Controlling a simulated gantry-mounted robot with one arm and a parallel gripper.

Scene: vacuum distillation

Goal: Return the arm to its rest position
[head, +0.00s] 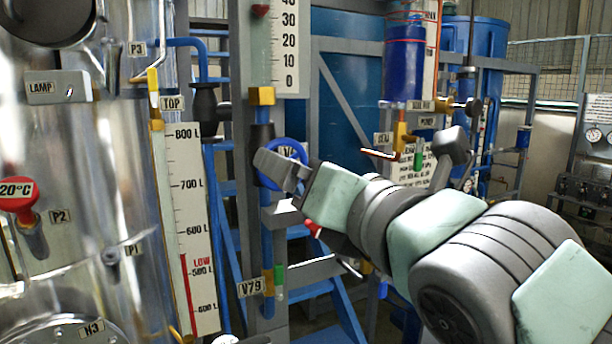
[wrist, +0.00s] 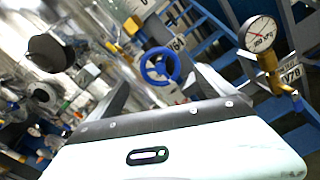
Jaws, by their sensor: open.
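My gripper (head: 278,168) is in the middle of the head view, at the end of my arm, which reaches in from the lower right. A blue handwheel (head: 296,149) shows behind it, partly covered by the fingers. In the wrist view, the two dark fingers of my gripper (wrist: 160,82) stand apart with nothing held between them. The blue handwheel (wrist: 148,62) appears beyond the gap between the fingers. The distance from the fingers to the wheel cannot be told exactly.
A shiny tank (head: 110,210) with a litre scale (head: 190,220) fills the left. Blue pipes and a blue stair (head: 335,300) stand behind my arm. A blue cylinder (head: 404,75) hangs at upper right. The wrist view shows a round gauge (wrist: 260,34) at right.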

